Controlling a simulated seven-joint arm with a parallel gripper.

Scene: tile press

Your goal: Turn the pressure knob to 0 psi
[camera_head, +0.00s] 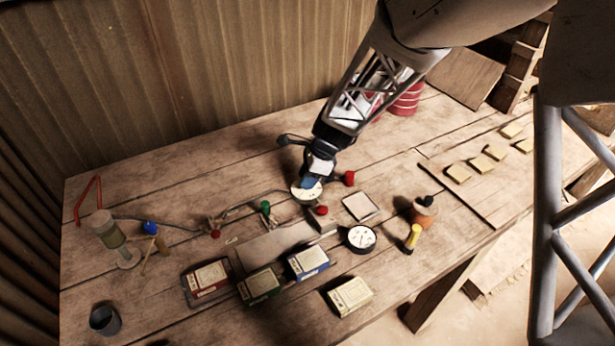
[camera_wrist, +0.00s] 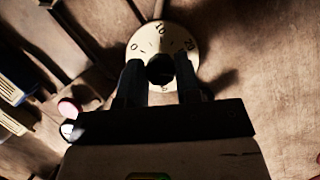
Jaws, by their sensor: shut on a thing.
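The pressure knob is a round black knob (camera_wrist: 160,69) at the centre of a pale dial (camera_wrist: 167,35). In the wrist view the dial shows 0 at its left, 10 at its top and 20 at its right. My gripper (camera_wrist: 160,80) has one finger on each side of the knob and is shut on it. No pointer mark on the knob can be made out. In the head view my gripper (camera_head: 310,184) is lowered onto the dial (camera_head: 297,192) and hides the knob.
A black-rimmed white gauge (camera_head: 360,238) lies in front of the dial. A red knob (camera_head: 348,178) stands close to the gripper's right. Several small boxes, including a blue one (camera_head: 309,263), lie near the front edge. The table's back left is mostly clear.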

